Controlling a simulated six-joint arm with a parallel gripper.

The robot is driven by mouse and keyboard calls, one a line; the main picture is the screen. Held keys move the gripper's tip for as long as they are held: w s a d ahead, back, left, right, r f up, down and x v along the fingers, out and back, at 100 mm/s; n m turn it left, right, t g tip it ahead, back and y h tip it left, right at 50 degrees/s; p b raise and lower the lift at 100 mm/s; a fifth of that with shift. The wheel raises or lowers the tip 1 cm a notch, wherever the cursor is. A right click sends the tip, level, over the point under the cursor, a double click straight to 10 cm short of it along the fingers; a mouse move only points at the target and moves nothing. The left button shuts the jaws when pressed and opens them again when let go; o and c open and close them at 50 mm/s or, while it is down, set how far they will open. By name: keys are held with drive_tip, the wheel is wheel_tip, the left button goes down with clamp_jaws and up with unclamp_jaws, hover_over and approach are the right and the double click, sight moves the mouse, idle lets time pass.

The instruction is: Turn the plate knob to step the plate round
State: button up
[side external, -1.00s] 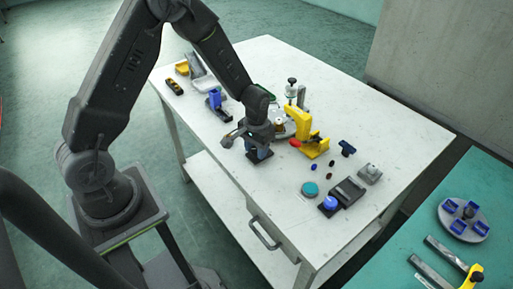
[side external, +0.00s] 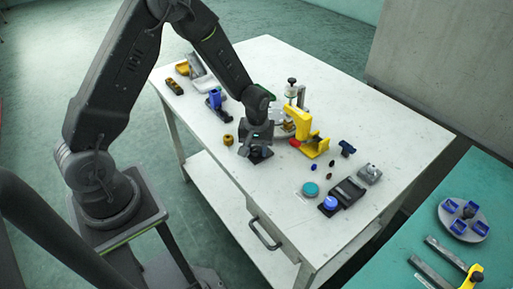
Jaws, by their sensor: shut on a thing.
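My gripper (side external: 258,149) points down over a small dark base (side external: 257,158) near the front edge of the white table. It is shut on the blue plate knob on that base; its jaws hide the knob. A pale round plate (side external: 284,129) shows partly behind my gripper, between it and the yellow bracket. My wrist and the bracket cover much of this plate, so its angle cannot be read.
A brass ring (side external: 228,140) stands left of my gripper. A yellow bracket (side external: 316,146) stands close on its right. The front strip of the white table (side external: 235,172) is clear.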

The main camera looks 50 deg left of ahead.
sight(257, 148)
idle(0.3)
drive_tip(key=o, duration=0.9)
wheel_tip(257, 148, up, 14)
drive_tip(key=s+d+r+m+t, duration=0.2)
drive_tip(key=s+r+m, duration=0.2)
drive_tip(key=s+r, duration=0.3)
drive_tip(key=s+d+r+m+t, duration=0.3)
drive_tip(key=s+r+m, duration=0.2)
drive_tip(key=s, duration=0.7)
wheel_tip(257, 148, up, 2)
drive_tip(key=shift+s+d+r+t, duration=0.2)
drive_tip(key=shift+s+t, duration=0.1)
drive_tip(key=shift+s, duration=0.05)
